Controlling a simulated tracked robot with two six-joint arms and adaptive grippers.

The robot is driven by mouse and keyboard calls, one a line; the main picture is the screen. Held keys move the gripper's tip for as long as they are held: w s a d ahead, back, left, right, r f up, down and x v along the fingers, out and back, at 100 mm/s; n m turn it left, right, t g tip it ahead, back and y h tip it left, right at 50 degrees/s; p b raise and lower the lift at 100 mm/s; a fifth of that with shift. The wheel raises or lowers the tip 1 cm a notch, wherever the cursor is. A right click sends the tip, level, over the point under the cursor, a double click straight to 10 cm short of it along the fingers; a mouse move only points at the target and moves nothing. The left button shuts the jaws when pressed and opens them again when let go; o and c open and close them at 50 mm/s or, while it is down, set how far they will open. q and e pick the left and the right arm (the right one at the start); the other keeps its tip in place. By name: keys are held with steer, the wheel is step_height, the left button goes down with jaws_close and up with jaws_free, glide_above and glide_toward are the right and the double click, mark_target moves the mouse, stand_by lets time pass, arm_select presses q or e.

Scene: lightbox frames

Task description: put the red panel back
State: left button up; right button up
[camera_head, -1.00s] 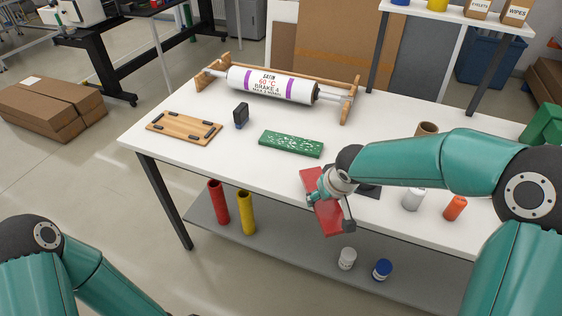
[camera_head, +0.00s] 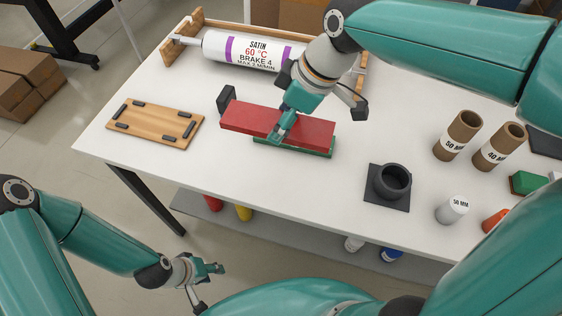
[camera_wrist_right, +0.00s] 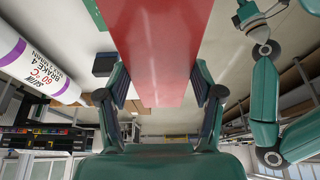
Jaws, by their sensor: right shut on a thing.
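The red panel (camera_head: 245,118) is held by my right gripper (camera_head: 284,128) over the green panel (camera_head: 312,151), covering most of it and reaching past its left end. I cannot tell how large the gap between them is. In the right wrist view, the red panel (camera_wrist_right: 160,50) sits between both fingers of the right gripper (camera_wrist_right: 163,100). A wooden board (camera_head: 155,124) with several dark pads lies flat and empty at the table's left. My left gripper (camera_head: 212,268) is low, off the table's front edge, away from the panel; its finger opening is unclear.
A small dark block (camera_head: 226,99) stands by the red panel's left end. The white roller (camera_head: 240,50) rests in a wooden cradle behind. A dark ring on a plate (camera_head: 390,182), cardboard tubes (camera_head: 460,135) and a white cylinder (camera_head: 453,210) stand right. The front-left tabletop is clear.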

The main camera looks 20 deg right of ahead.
mark_target(279, 176)
step_height(279, 176, down, 18)
steer(key=shift+s+d+f, duration=0.1)
steer(key=shift+d+f, duration=0.05)
steer(key=shift+f, duration=0.1)
stand_by(0.3)
steer(key=o, duration=1.3)
steer(key=v, duration=1.2)
steer(key=shift+r, duration=0.1)
